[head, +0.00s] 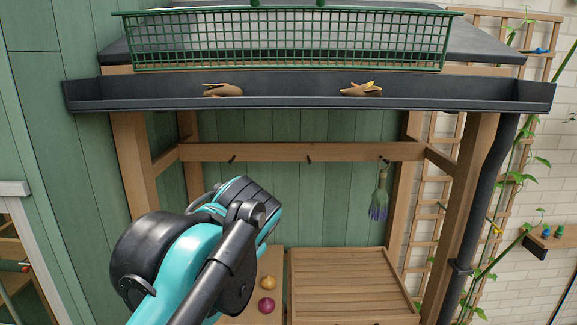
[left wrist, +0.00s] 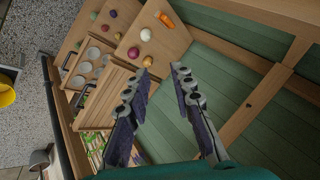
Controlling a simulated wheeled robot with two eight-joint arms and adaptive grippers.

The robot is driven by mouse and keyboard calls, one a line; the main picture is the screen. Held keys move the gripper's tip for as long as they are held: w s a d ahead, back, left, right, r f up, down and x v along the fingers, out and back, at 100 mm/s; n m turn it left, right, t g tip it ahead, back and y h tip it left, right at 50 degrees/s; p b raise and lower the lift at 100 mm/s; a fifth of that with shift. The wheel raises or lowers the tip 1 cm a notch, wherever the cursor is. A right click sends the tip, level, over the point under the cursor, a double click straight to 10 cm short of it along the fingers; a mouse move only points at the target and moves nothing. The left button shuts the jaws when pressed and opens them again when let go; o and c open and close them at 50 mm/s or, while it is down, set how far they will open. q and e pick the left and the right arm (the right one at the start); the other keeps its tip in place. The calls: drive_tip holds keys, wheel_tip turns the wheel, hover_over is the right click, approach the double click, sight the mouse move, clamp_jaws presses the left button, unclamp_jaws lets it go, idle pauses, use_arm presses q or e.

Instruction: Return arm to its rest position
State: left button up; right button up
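My left arm (head: 200,250), teal and black, rises from the bottom left of the head view in front of the wooden shelter. Its gripper is not visible there. In the left wrist view my left gripper (left wrist: 163,72) has its two dark fingers apart with nothing between them. My right gripper is in neither view.
A gutter (head: 300,92) with two brown gloves or leaf-like items runs across the shelter front, below a green wire basket (head: 290,40). A slatted wooden panel (head: 350,280) lies right of the arm. A purple onion (head: 266,306) and a yellow onion (head: 267,282) sit close beside the arm.

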use_arm(q)
drive_tip(key=s+a+f+n+h+b, duration=0.15)
drive_tip(key=s+f+b, duration=0.3)
drive_tip(key=f, duration=1.05)
drive_tip(key=s+a+f+n+h+b, duration=0.1)
drive_tip(key=s+a+f+n+b, duration=0.4)
drive_tip(key=f, duration=1.1)
drive_tip(key=s+f+n+h+b, duration=0.1)
drive_tip(key=s+f+b, duration=0.2)
drive_tip(key=f+b, duration=0.8)
wheel_tip(320, 180, up, 28)
drive_tip(key=w+d+p, duration=0.1)
drive_tip(key=p, duration=3.5)
drive_tip(key=shift+w+d+f, duration=0.25)
drive_tip(key=shift+w, duration=0.05)
